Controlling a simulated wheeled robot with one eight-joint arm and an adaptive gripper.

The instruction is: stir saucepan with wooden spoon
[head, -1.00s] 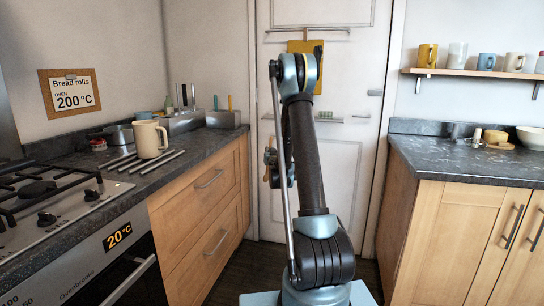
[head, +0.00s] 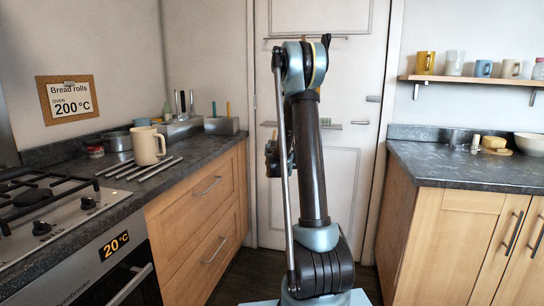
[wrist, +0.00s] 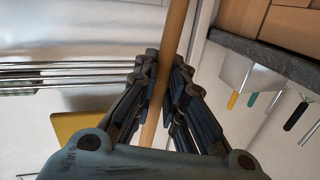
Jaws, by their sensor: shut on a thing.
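My gripper is shut on a long wooden rod, probably the wooden spoon's handle (wrist: 176,30). In the wrist view the rod runs between the fingers (wrist: 163,85), and its far end leaves the top of the picture. In the head view my gripper (head: 272,158) is partly behind my upright arm, in front of the door, and the spoon is not clear. A small grey metal pot (head: 116,141), perhaps the saucepan, stands at the back of the left counter, partly hidden by a cream mug. My gripper is well apart from it.
The cream mug (head: 148,146) stands beside several metal bars (head: 150,169) on the left counter. A hob (head: 40,205) is nearer. Utensil holders (head: 222,125) stand at the counter's far end. A door (head: 345,190) is behind my arm; the right counter (head: 450,170) is mostly clear.

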